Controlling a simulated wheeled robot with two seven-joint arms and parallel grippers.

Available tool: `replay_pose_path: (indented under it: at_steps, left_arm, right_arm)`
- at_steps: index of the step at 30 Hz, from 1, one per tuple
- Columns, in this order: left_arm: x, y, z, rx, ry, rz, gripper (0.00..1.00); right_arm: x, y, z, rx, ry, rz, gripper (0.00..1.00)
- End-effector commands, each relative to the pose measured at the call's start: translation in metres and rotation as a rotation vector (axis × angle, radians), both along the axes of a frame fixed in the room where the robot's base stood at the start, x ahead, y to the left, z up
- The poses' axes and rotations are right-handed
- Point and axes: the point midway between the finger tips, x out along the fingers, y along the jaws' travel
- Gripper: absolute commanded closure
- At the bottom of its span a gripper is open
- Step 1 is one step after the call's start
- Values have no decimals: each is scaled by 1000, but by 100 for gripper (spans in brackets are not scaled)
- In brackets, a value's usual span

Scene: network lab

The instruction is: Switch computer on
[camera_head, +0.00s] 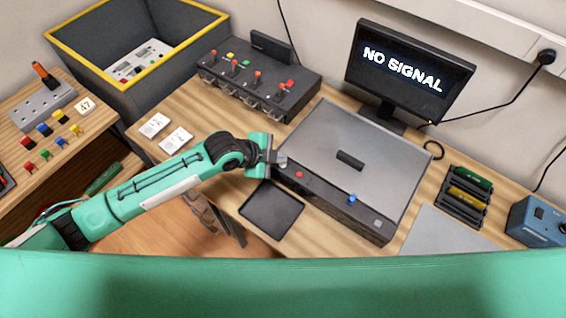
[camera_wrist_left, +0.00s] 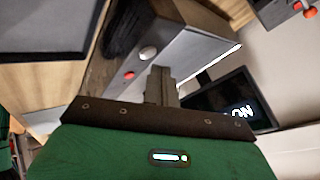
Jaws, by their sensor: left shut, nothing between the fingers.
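The computer (camera_head: 340,155) is a wide flat grey case on the wooden desk, with a red button (camera_head: 299,175) and a blue button (camera_head: 351,198) along its dark front strip. Its monitor (camera_head: 410,75) stands behind it and reads "NO SIGNAL". My left gripper (camera_head: 281,158) is shut and empty, at the case's left front corner, just left of the red button. In the left wrist view, the shut fingers (camera_wrist_left: 160,86) are beside a red button (camera_wrist_left: 129,75) and a whitish round part (camera_wrist_left: 148,53). I cannot tell whether the fingers touch the case. My right gripper is not in view.
A dark tray (camera_head: 272,210) lies in front of the case. A black switch box (camera_head: 258,85) with red levers stands behind left. A rack of coloured modules (camera_head: 465,195) and a blue device (camera_head: 538,222) are at the right. A yellow-rimmed bin (camera_head: 130,50) is at the far left.

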Motion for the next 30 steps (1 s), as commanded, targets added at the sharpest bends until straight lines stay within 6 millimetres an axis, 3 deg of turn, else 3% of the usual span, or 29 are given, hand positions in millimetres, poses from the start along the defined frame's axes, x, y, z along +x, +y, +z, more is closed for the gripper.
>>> replay_pose_path:
  at_steps: [30]
  left_arm:
    - [0, 0, -8, 0, 0, 0, 100]
  right_arm:
    - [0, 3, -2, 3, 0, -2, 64]
